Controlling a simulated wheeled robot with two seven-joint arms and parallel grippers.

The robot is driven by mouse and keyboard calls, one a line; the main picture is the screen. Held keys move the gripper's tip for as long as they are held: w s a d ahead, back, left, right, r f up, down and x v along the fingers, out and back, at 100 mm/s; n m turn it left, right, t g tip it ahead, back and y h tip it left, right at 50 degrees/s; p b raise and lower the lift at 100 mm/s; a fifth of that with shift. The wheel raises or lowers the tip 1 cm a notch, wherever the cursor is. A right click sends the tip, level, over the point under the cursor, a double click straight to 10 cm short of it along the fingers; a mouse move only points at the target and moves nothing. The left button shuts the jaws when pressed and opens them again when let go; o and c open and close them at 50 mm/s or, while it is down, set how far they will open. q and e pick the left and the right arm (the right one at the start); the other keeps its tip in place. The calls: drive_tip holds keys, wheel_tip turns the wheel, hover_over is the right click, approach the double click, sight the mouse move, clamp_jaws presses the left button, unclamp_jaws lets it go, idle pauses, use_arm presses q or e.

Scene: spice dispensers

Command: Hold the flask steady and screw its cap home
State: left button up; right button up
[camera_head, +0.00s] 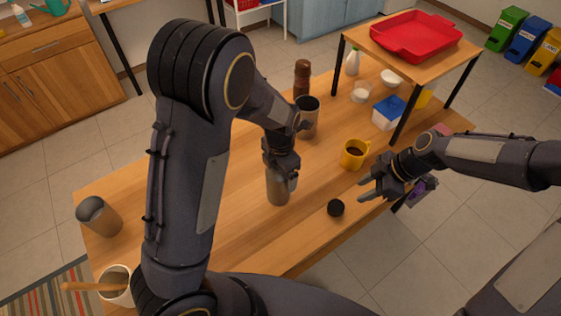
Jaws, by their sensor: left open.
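The flask (278,190) is a silvery cylinder standing upright on the wooden table, in the middle of the head view. My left gripper (281,168) reaches down over its upper part with its jaws open; the fingers hide the flask's top, and I cannot tell whether they touch it. The black round cap (335,208) lies on the table near the front edge, to the right of the flask and apart from it. My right gripper (366,189) is open and empty, fingers pointing left, to the right of the cap and a little above it in the picture.
A yellow mug (350,161) stands behind the cap. A dark metal cup (309,122) and a brown pepper mill (302,75) stand behind the flask. A raised shelf with a red tray (416,38) is at the back right.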

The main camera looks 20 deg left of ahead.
use_arm(q)
drive_tip(key=shift+f, duration=0.4)
drive_tip(key=c, duration=1.2)
drive_tip(key=shift+c, duration=0.2)
